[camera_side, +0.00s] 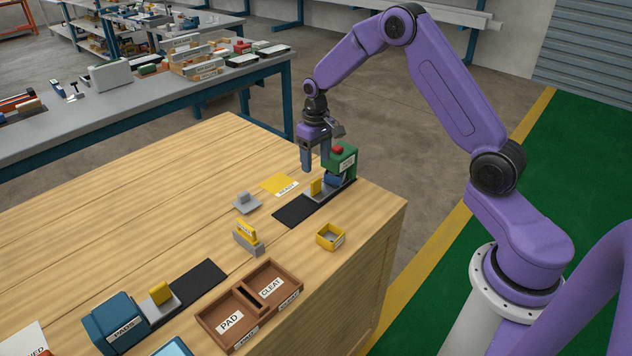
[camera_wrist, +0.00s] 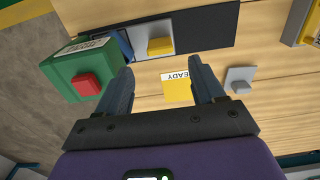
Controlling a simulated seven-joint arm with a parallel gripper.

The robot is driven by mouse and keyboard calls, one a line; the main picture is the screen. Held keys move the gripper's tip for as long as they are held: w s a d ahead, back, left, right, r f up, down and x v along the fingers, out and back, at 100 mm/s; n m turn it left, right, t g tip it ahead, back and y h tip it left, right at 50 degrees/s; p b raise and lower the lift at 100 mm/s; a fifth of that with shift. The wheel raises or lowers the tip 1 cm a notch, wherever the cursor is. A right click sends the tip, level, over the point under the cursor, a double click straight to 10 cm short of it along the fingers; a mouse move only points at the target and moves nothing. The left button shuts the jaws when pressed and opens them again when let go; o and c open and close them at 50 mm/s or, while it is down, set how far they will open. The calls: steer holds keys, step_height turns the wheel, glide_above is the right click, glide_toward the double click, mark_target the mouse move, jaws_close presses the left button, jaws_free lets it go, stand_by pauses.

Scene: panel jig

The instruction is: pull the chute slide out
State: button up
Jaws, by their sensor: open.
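A blue chute box labelled PADS (camera_side: 113,322) stands at the front left. A grey slide with an upright yellow grip (camera_side: 160,293) sits at its right side, at the near end of a black strip (camera_side: 200,283). Another grey slide with a yellow grip (camera_side: 316,187) sits beside the green box with a red button (camera_side: 342,160); it also shows in the wrist view (camera_wrist: 160,46). My gripper (camera_side: 315,162) is open and empty, pointing down beside the green box. In the wrist view, its fingers (camera_wrist: 160,66) have nothing between them but the table and part of a yellow card.
A yellow READY card (camera_side: 278,184) lies near my gripper, with a grey piece (camera_side: 246,202) beside it. A yellow block in a grey holder (camera_side: 247,236), a small yellow bin (camera_side: 330,236) and a brown PAD/CLEAT tray (camera_side: 250,318) stand nearer. The table's left part is clear.

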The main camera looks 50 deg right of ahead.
mark_target(316, 179)
step_height(316, 179, down, 8)
steer(key=shift+f, duration=0.2)
steer(key=shift+c, duration=0.3)
jaws_close()
steer(key=a, duration=1.1)
steer(key=shift+a, duration=0.35)
steer(key=shift+o, duration=0.3)
jaws_free()
steer(key=shift+d+r, duration=0.1)
steer(key=shift+r, duration=0.05)
step_height(316, 179, up, 17)
